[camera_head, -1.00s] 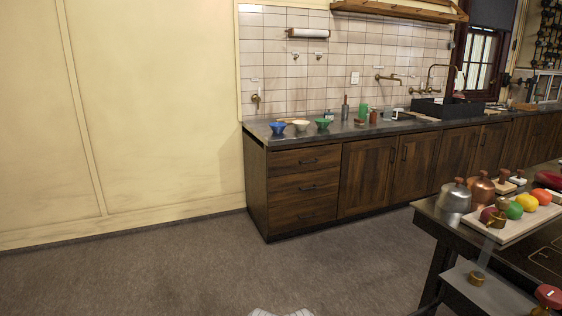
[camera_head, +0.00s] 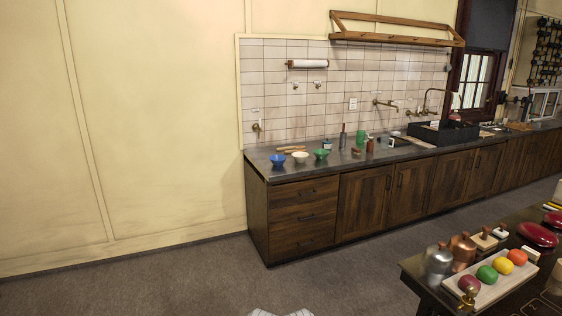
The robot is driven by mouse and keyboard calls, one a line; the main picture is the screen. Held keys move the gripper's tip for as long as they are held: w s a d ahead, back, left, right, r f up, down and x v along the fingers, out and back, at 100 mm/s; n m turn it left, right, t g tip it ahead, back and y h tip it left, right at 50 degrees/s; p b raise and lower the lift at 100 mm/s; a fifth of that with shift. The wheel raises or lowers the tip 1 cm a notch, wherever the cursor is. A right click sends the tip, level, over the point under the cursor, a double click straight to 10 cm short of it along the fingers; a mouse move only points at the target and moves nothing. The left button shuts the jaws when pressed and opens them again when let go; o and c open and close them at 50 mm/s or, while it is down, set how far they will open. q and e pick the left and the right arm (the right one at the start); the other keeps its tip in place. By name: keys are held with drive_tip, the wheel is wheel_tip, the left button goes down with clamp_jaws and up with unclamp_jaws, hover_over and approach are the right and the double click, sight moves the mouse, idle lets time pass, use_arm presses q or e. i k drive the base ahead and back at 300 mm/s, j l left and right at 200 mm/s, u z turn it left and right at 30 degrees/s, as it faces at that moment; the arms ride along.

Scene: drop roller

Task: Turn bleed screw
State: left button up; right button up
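No part is clearly recognisable as a bleed screw at this distance. A small brass fitting (camera_head: 257,127) sits on the tiled wall at the left end of the counter. Brass taps (camera_head: 386,104) are on the wall farther right. Another small brass piece (camera_head: 468,297) shows at the bottom right, at the near end of the fruit board; its detail is too small to tell.
A dark wood counter (camera_head: 303,217) runs along the wall with blue, white and green bowls (camera_head: 321,154). A dark table (camera_head: 525,215) at the right holds a silver kettle (camera_head: 438,260), a copper kettle (camera_head: 462,250) and a fruit board (camera_head: 492,292). The floor (camera_head: 180,285) is clear.

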sight(472, 292)
drive_tip(key=z, duration=1.4)
